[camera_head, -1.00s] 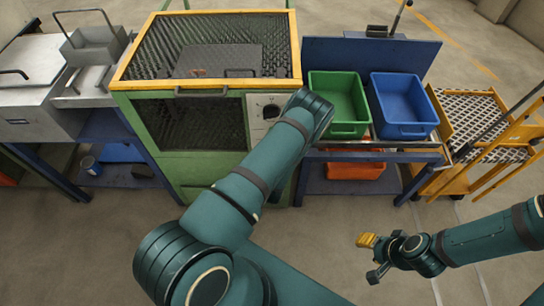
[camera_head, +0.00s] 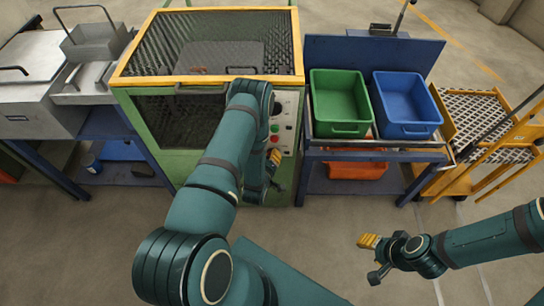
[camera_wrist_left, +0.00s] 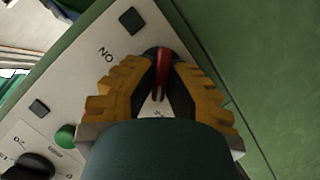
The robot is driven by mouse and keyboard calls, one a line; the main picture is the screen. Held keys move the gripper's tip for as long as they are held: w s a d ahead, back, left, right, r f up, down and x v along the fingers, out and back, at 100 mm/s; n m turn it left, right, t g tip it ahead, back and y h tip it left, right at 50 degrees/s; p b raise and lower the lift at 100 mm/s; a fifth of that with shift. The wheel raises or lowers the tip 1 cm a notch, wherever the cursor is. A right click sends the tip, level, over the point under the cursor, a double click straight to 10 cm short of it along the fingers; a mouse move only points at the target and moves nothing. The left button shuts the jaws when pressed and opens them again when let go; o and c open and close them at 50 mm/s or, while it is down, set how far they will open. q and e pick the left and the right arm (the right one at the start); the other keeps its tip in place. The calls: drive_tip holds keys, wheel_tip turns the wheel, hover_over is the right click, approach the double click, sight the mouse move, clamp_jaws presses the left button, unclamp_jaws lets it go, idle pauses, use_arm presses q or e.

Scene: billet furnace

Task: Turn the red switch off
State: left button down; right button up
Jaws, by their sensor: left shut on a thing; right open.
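The red switch (camera_wrist_left: 162,72) is a narrow red lever on a pale control panel, seen in the left wrist view. An "ON" mark is printed up and left of it; the lettering below it is partly hidden. My left gripper (camera_wrist_left: 160,88) is shut on the lever, with a yellow-padded finger on each side. In the head view my left gripper (camera_head: 272,160) is at the lower part of the furnace's panel (camera_head: 290,105), and the switch there is hidden. My right gripper (camera_head: 372,258) is open and empty, over the floor at the lower right.
A green button (camera_wrist_left: 65,137) and a black knob (camera_wrist_left: 30,165) sit beside the switch on the panel. The mesh-topped furnace (camera_head: 165,155) stands behind my left arm. A green bin (camera_head: 340,95) and a blue bin (camera_head: 405,100) stand on the bench to the right.

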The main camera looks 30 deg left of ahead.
idle(0.5)
use_arm(q)
drive_tip(key=c, duration=1)
unclamp_jaws()
drive_tip(key=v, duration=1.2)
drive_tip(key=shift+f, duration=0.1)
